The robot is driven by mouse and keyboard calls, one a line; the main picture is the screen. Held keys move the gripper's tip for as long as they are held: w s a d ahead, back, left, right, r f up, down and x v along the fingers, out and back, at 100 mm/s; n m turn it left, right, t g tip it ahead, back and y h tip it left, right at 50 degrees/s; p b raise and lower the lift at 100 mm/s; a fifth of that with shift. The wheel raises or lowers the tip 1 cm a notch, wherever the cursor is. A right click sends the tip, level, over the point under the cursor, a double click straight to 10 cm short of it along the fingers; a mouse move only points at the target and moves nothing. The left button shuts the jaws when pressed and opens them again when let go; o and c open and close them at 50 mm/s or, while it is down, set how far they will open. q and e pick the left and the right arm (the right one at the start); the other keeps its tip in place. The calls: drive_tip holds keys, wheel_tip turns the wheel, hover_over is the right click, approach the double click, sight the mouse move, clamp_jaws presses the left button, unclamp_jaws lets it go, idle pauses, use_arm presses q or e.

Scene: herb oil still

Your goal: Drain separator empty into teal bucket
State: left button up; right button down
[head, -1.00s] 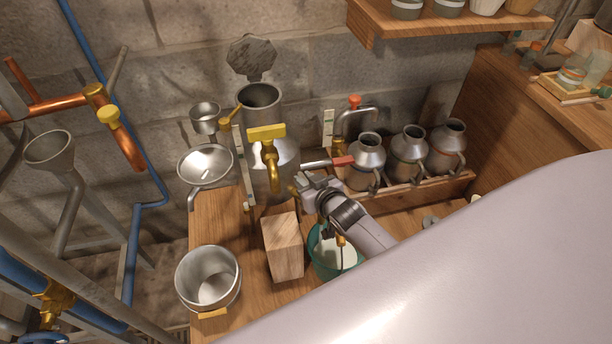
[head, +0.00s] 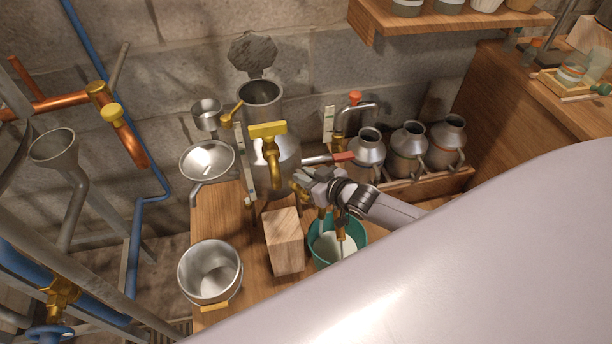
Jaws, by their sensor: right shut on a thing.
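The separator (head: 287,151) is a grey metal cylinder with an open top and a large brass tap (head: 270,146) on its front. The teal bucket (head: 358,237) stands on the bench to its lower right, with pale content (head: 329,246) inside. My right gripper (head: 303,182) is at the separator's lower right side, above and left of the bucket. It is shut on a small brass fitting (head: 305,197) low on the separator, mostly hidden by the jaws. Thin brownish parts hang below my wrist over the bucket; I cannot tell whether liquid is flowing. My left gripper is out of view.
A wooden block (head: 284,243) stands left of the bucket, and a metal pail (head: 210,272) farther left.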

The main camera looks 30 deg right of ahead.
drive_tip(key=c, duration=1.1)
unclamp_jaws()
drive_tip(key=shift+w+a+r, duration=0.1)
drive_tip(key=shift+a, duration=0.05)
drive_tip(key=shift+s, duration=0.3)
drive_tip(key=p+v, duration=0.1)
drive_tip(key=v, duration=0.4)
drive_tip(key=shift+s+r+p, duration=0.1)
drive_tip(key=shift+p, duration=0.2)
drive_tip(key=shift+s+d+r, duration=0.25)
drive_tip(key=shift+s, duration=0.35)
